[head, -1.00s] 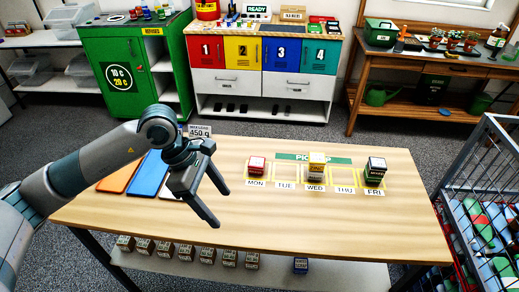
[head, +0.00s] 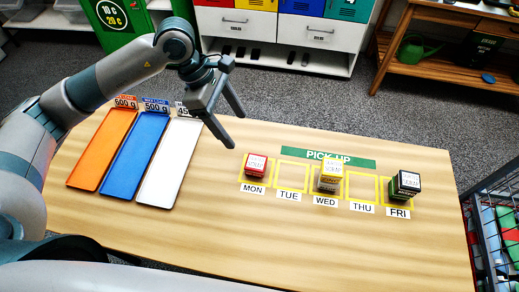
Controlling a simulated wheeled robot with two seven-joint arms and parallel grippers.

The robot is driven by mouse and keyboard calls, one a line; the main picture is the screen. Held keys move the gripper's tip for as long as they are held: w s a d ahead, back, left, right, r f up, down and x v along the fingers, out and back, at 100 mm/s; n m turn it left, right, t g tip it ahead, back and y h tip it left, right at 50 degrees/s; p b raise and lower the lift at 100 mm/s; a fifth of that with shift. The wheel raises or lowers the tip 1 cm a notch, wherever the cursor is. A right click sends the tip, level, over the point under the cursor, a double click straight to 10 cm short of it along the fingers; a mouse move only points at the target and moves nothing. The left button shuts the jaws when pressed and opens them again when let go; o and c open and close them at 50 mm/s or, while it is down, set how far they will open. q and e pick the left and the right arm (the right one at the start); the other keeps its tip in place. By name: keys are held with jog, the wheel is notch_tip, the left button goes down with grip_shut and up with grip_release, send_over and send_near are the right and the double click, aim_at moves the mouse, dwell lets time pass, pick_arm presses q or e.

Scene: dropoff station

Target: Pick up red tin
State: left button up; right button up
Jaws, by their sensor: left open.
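A red tin (head: 255,165) with a pale label on top sits in the yellow square marked MON on the wooden table (head: 270,237). My left gripper (head: 238,132) is open and empty, above the table, up and to the left of the red tin and apart from it. A yellow-topped tin (head: 330,174) stands in the WED square, seemingly on top of another tin. A black and green tin (head: 404,184) stands in the FRI square. The TUE and THU squares are empty. My right gripper is out of the picture.
Orange (head: 103,150), blue (head: 135,153) and white (head: 170,162) trays lie on the table's left, with weight signs behind them. A wire cart (head: 492,225) stands by the right edge. The table front is clear.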

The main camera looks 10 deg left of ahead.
pick_arm(q)
jog(key=shift+w, duration=0.2)
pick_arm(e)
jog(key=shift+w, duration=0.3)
pick_arm(q)
jog(key=shift+s+r, duration=0.15)
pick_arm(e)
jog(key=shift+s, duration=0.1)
pick_arm(q)
jog(key=b, duration=0.3)
send_near(258, 160)
jog(key=x, duration=0.5)
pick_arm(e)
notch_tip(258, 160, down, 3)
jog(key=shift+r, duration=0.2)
pick_arm(q)
jog(key=shift+s, duration=0.1)
